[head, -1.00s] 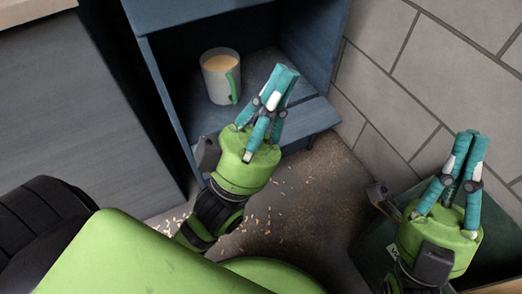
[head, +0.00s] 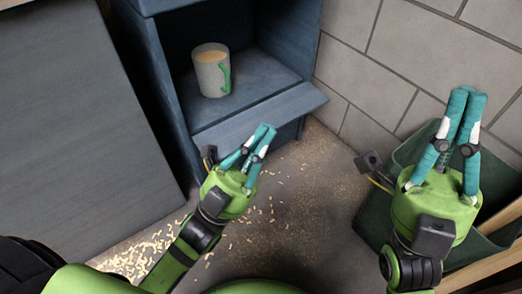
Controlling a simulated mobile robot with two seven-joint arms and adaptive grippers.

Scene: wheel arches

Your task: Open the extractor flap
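A blue cabinet (head: 150,85) with an open front stands by the wall. A blue panel (head: 232,128) slopes outward along the lower front edge of its opening; it may be the extractor flap, but I cannot tell for sure. My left gripper (head: 267,130) is shut and empty, its tips overlapping the panel's lower edge in the head view. I cannot tell whether they touch it. My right gripper (head: 467,95) is shut and empty, raised at the right, apart from the cabinet.
A white mug (head: 209,75) with a green handle and brown drink stands inside the cabinet. A dark green bin (head: 372,210) with wooden pieces (head: 490,270) is at the right. Wood shavings (head: 150,250) litter the floor. A grey block wall (head: 375,65) stands behind.

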